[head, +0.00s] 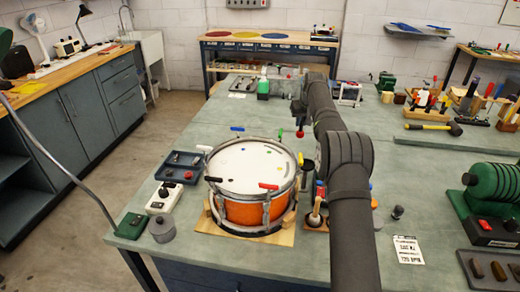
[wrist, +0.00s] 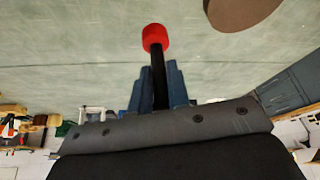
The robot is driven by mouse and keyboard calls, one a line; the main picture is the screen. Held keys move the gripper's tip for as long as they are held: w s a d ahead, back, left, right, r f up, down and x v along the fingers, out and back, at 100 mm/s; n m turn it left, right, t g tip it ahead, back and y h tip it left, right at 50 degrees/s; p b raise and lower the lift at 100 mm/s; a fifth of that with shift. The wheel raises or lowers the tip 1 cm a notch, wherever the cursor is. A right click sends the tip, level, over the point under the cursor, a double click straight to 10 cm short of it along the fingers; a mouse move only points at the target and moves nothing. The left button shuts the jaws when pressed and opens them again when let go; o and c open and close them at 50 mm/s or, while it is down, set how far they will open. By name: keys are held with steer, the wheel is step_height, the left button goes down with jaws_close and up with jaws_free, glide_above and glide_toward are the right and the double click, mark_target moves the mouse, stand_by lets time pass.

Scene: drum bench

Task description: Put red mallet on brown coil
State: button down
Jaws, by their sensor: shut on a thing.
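The red mallet has a red head (wrist: 155,37) and a dark handle. In the wrist view my gripper (wrist: 157,88) is shut on the handle, with the head sticking out beyond the blue fingers. In the head view a small red end (head: 300,133), likely the mallet head, hangs below my gripper (head: 299,112), behind the drum. A flat brown disc (wrist: 238,10), probably the brown coil, lies on the grey-green bench at the top right of the wrist view, cut by the frame edge. The mallet head is apart from it in the picture. I cannot pick the disc out in the head view.
An orange drum (head: 245,208) with coloured pegs stands on a wooden board at the bench front. A blue tray (head: 180,160) lies to its left. A yellow-and-black hammer (head: 433,127) lies right. The bench's back left is mostly clear.

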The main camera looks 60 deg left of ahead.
steer(key=s+a+n, duration=0.1)
steer(key=s+a, duration=0.7)
steer(key=s, duration=0.2)
steer(key=shift+g, duration=0.3)
steer(key=f, duration=0.3)
steer(key=s+f, duration=0.1)
steer(key=f, duration=0.1)
steer(key=shift+a+f, duration=0.1)
steer(key=shift+f, duration=0.25)
steer(key=shift+w+f, duration=0.1)
steer(key=shift+f, duration=0.2)
steer(key=shift+f, duration=0.15)
steer(key=c, duration=1.4)
jaws_free()
steer(key=shift+o, duration=0.2)
